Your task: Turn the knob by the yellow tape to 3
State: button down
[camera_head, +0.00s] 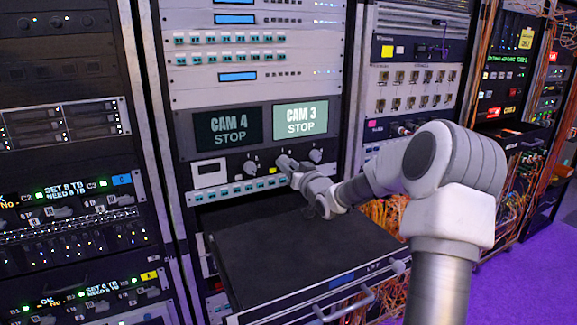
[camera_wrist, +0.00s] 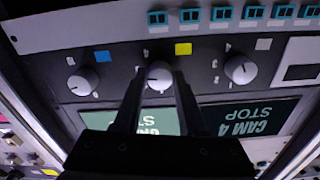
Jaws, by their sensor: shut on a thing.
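A black panel (camera_wrist: 120,66) carries three round white knobs. The middle knob (camera_wrist: 159,74) has a piece of yellow tape (camera_wrist: 183,49) close beside it; the tape also shows in the head view (camera_head: 272,170). My gripper (camera_wrist: 161,78) has one finger on each side of the middle knob and is shut on it. The gripper (camera_head: 285,163) hides this knob in the head view. The number the knob's pointer stands at is too small to read.
Neighbouring knobs flank it, left (camera_wrist: 81,83) and right (camera_wrist: 240,68); blue tape (camera_wrist: 102,56) lies near the left one. Above are a lit CAM 3 STOP screen (camera_head: 300,119) and a dark CAM 4 STOP screen (camera_head: 227,128). A black shelf (camera_head: 290,255) juts out below the arm.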

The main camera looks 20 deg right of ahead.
jog(key=shift+c, duration=2.4)
grip_release()
jog(key=shift+s, duration=0.1)
jog(key=s, duration=1.7)
jog(key=shift+d, duration=0.3)
jog(key=shift+a, duration=0.1)
